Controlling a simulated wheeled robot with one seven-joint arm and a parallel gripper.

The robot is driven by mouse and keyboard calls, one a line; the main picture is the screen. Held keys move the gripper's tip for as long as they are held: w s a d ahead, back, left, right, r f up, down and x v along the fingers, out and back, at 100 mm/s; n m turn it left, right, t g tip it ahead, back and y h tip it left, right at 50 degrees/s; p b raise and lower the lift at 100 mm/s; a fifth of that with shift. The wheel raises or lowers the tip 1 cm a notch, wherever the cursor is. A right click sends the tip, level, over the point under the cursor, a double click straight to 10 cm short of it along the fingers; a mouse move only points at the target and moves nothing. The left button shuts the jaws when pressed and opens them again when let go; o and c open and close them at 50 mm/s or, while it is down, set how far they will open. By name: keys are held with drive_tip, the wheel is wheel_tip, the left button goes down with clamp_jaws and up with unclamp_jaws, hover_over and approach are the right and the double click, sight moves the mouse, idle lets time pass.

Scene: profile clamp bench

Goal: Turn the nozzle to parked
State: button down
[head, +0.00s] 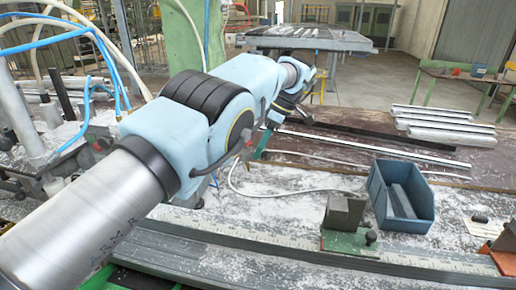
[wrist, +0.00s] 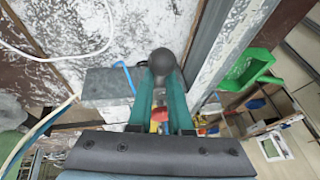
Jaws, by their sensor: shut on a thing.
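In the wrist view my gripper (wrist: 161,85) reaches up the picture with two teal fingers. They are shut on a dark round knob (wrist: 163,62), which shows between and just beyond the fingertips. A grey block (wrist: 106,84) with a thin blue hose (wrist: 126,73) over it sits just left of the fingers. I cannot make out the nozzle's body or any parked mark; the fingers cover what lies under the knob. In the head view my arm hides the knob and most of the gripper.
In the head view a blue bin (head: 413,204) with grey pieces stands at the right, beside a dark clamp block (head: 343,213). A long grey rail (head: 290,250) crosses the front. Pale profiles (head: 445,125) lie at the back right. A green tray (wrist: 247,70) shows in the wrist view.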

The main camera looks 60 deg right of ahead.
drive_tip(key=shift+s+d+f, duration=0.15)
drive_tip(key=shift+s, duration=0.25)
drive_tip(key=c, duration=0.8)
unclamp_jaws()
drive_tip(key=shift+s+d, duration=0.1)
drive_tip(key=shift+c, duration=0.2)
drive_tip(key=shift+w, duration=0.2)
drive_tip(key=shift+w, duration=0.1)
drive_tip(key=shift+a, duration=0.2)
